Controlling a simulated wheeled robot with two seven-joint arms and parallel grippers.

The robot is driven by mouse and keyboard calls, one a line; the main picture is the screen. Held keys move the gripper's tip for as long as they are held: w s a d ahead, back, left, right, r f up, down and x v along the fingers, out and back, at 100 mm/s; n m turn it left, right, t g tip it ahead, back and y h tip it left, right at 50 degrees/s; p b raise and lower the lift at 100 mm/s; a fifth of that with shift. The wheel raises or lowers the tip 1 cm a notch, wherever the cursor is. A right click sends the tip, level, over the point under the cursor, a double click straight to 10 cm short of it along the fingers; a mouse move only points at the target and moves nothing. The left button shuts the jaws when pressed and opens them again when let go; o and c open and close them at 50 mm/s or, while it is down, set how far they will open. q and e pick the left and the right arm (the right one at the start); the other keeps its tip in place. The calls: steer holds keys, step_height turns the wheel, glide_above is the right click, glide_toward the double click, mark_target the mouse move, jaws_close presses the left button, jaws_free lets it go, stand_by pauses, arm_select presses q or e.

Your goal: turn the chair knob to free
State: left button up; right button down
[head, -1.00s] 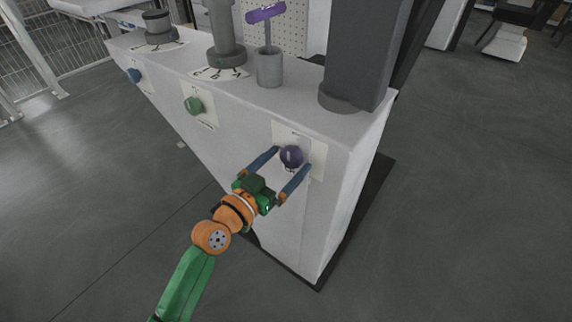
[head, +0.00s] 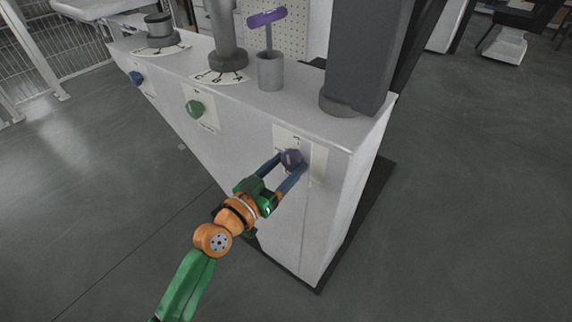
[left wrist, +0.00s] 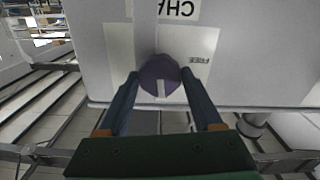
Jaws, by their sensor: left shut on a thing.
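The purple round knob (head: 291,158) is on the front face of the white cabinet, near its right end. It also shows in the left wrist view (left wrist: 159,72), with a pale pointer mark toward the bottom of the picture. My left gripper (head: 290,162) is shut on the knob, one blue finger on each side. In the left wrist view, a white label (left wrist: 203,48) behind the knob bears upside-down lettering that reads FREE, to the right of the knob. A second label piece (left wrist: 181,9) reads CHA, cut off by the frame edge. My right gripper is not in view.
A green knob (head: 195,109) and a blue knob (head: 136,77) sit farther left on the white cabinet (head: 235,150). On its top stand a purple T-handle (head: 267,17), grey posts and a thick dark column (head: 362,55). The floor in front is clear.

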arm_select(q)
steer(key=n, duration=0.3)
steer(key=shift+n+p, duration=0.3)
steer(key=shift+p, duration=0.1)
steer(key=n, duration=0.4)
steer(key=shift+n+p, duration=0.3)
steer(key=shift+p, duration=0.1)
steer(key=n, duration=0.4)
steer(key=shift+p, duration=0.3)
steer(key=shift+n, duration=2)
steer(key=o, duration=1.4)
steer(key=v, duration=0.7)
